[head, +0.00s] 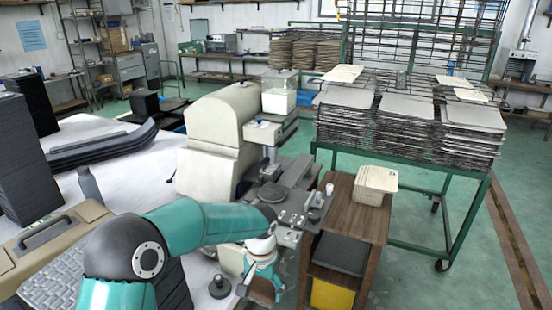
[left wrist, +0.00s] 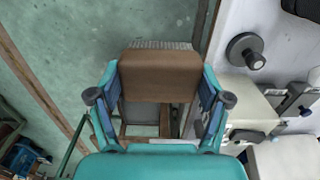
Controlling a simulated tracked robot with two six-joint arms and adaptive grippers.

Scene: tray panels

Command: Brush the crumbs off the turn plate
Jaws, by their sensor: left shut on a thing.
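My left gripper (head: 264,284) points down beside the machine, low in the head view. In the left wrist view its two fingers (left wrist: 160,98) are shut on a brown brush block (left wrist: 160,75), one on each side. A pale bristle edge (left wrist: 160,45) shows along the block's far side. A round dark plate (head: 272,193) on the machine's bed looks like the turn plate; the gripper is nearer to me than it and apart from it. No crumbs can be made out at this size. My right gripper is not in view.
A dark disc with a knob (head: 220,287) sits on the white table (head: 120,185) left of the gripper. A brown wooden stand (head: 365,222) with a cream box (head: 375,184) is right of the machine. A green rack (head: 400,165) holds stacked panels. Green floor lies at the right.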

